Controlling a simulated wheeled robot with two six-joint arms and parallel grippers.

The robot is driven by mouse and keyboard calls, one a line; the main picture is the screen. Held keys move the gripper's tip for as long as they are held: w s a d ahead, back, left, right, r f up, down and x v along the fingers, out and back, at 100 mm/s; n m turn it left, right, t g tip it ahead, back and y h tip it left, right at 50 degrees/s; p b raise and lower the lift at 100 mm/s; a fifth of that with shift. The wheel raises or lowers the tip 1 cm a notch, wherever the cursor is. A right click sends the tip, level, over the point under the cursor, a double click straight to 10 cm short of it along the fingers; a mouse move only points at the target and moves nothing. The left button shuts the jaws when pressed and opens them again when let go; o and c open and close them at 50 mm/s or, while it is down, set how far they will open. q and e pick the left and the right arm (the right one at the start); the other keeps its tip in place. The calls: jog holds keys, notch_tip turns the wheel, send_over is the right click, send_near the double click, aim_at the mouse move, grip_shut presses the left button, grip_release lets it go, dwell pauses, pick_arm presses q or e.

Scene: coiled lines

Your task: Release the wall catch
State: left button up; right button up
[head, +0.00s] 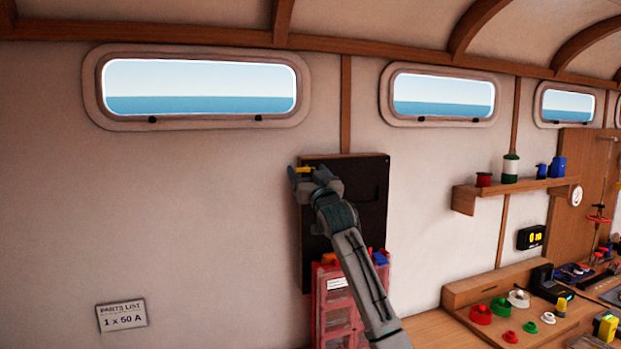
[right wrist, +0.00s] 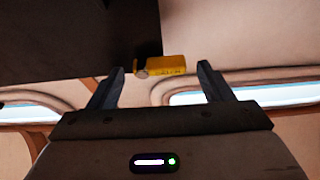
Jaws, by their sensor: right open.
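The wall catch is a small yellow block (right wrist: 165,66) with dark lettering, at the edge of a dark panel (right wrist: 75,40) in the right wrist view. In the head view the yellow catch (head: 304,169) shows at the upper left of the dark wall panel (head: 372,205), partly covered by my right gripper (head: 300,178). In the right wrist view my right gripper (right wrist: 161,74) is open, with one finger on each side of the catch and a gap to both. I cannot tell whether its tips have reached the catch in depth. My left gripper is not in view.
A red organiser (head: 335,312) stands below the panel, behind my right arm. A wooden shelf (head: 515,190) with spools is at the right, above a cluttered bench (head: 480,290). A parts-list card (head: 122,315) is on the bare left wall.

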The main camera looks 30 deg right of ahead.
jog(key=shift+s+f, duration=0.3)
jog(key=shift+f, duration=0.05)
jog(key=b+v, duration=0.6)
jog(key=v, duration=0.4)
jog(key=shift+r, duration=0.2)
jog(key=shift+f, duration=0.1)
